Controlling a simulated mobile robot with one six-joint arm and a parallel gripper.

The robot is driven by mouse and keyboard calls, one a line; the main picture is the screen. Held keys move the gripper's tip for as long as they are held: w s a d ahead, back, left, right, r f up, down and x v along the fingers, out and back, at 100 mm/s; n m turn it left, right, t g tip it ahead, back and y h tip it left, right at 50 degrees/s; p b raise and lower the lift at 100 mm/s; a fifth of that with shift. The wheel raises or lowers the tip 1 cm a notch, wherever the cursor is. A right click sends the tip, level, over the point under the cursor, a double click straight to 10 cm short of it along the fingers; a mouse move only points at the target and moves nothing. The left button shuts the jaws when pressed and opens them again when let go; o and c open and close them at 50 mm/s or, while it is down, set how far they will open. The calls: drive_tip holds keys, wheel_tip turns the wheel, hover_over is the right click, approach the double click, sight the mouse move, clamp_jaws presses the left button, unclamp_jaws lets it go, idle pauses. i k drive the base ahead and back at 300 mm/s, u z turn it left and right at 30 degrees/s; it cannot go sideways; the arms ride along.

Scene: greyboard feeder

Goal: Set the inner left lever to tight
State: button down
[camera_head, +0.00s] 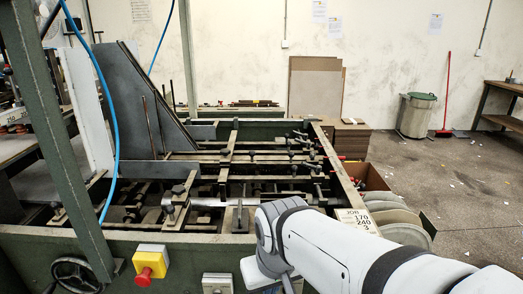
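The green-framed feeder machine (150,243) fills the middle of the head view. Its bed carries dark cross bars with several small clamps and dark knobs. One clamp block (176,206) sits at the near left of the bed, and another upright dark piece (240,217) stands near the front middle. I cannot tell which part is the inner left lever or how it is set. My white arm (330,245) reaches in from the lower right, with its wrist over the machine's front right. My gripper does not show; whether it touches anything is hidden.
A yellow box with a red stop button (151,262) and a handwheel (76,275) are on the front. A blue hose (113,120) hangs at left beside a green post (60,140). Stacked round discs (395,216) stand at right. The floor beyond is mostly clear.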

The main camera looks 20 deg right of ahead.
sight(313, 155)
drive_tip(key=u, duration=0.05)
drive_tip(key=k, duration=1.05)
drive_tip(key=z, duration=0.65)
drive_tip(key=i, duration=0.8)
